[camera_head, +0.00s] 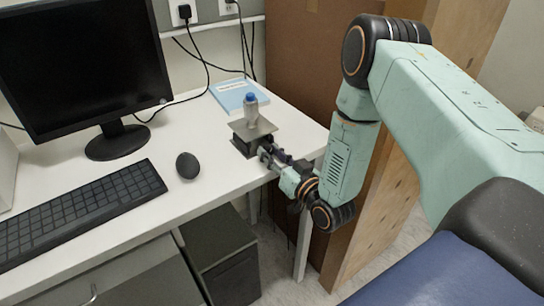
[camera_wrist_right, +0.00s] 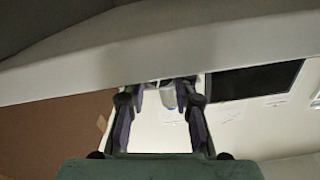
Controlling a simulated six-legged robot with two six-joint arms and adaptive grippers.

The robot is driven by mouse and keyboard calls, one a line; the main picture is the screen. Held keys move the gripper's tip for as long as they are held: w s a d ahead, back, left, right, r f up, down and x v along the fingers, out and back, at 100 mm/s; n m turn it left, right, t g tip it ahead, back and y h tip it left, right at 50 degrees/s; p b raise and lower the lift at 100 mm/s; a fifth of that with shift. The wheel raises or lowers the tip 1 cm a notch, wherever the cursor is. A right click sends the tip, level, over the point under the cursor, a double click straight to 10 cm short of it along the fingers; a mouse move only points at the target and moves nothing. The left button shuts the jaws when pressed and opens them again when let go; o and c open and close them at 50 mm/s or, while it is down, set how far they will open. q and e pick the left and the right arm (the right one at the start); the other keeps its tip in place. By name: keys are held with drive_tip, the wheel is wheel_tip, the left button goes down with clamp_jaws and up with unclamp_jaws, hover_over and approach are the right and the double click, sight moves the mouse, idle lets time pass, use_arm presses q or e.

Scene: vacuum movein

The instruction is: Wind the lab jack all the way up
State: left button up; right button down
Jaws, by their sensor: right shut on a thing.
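The lab jack (camera_head: 245,145) stands near the right end of the white desk. Its dark grey top plate (camera_head: 262,130) is a little above its base, so the jack looks low. A small clear bottle with a blue cap (camera_head: 251,107) stands upright on the plate. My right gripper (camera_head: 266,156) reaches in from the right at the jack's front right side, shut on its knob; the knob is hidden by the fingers. The wrist view shows the right gripper's two fingers (camera_wrist_right: 163,88) on either side of a small, unclear pale part. My left gripper is not in view.
A black mouse (camera_head: 187,165), a keyboard (camera_head: 80,212) and a monitor (camera_head: 85,65) are on the desk (camera_head: 150,235) to the left. A light blue book (camera_head: 236,94) lies behind the jack. A brown panel (camera_head: 300,60) stands beyond the desk's right end.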

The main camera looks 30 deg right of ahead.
drive_tip(key=shift+s+f, duration=0.1)
drive_tip(key=shift+f, duration=0.1)
drive_tip(key=c, duration=1.4)
unclamp_jaws()
drive_tip(key=shift+o, duration=0.3)
drive_tip(key=shift+r, duration=0.1)
drive_tip(key=s, duration=1.1)
drive_tip(key=shift+s+d, duration=0.4)
drive_tip(key=shift+d, duration=0.05)
drive_tip(key=shift+o, duration=0.2)
